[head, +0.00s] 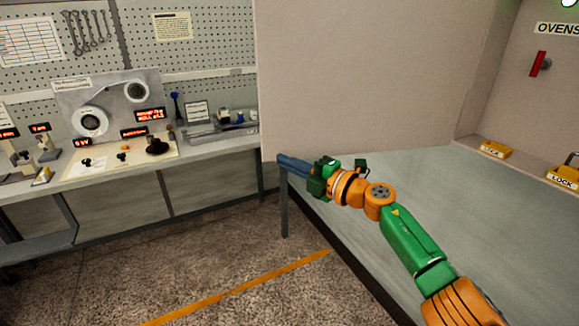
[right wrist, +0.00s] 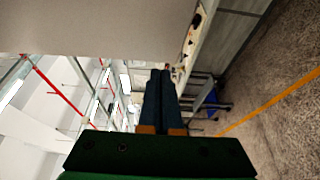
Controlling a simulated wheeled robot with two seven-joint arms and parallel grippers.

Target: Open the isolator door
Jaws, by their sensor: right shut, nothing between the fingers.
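A large plain beige panel (head: 360,70), which looks like the isolator door, stands upright across the middle of the head view. At its right it meets a recessed beige housing with a red handle (head: 538,64) under an "OVENS" label (head: 558,28). My right gripper (head: 282,161) is shut and empty, its blue-grey fingers pointing left just at the panel's lower left corner. In the right wrist view the shut fingers (right wrist: 160,74) lie by the edge of the panel (right wrist: 100,25); whether they touch it I cannot tell. My left gripper is not in view.
Yellow lock blocks (head: 495,150) (head: 563,178) sit on the housing's lower ledge. A grey bench top (head: 400,190) lies below my right arm. A workbench with a control console (head: 115,120) stands at left. Speckled floor with an orange line (head: 240,287) is clear between.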

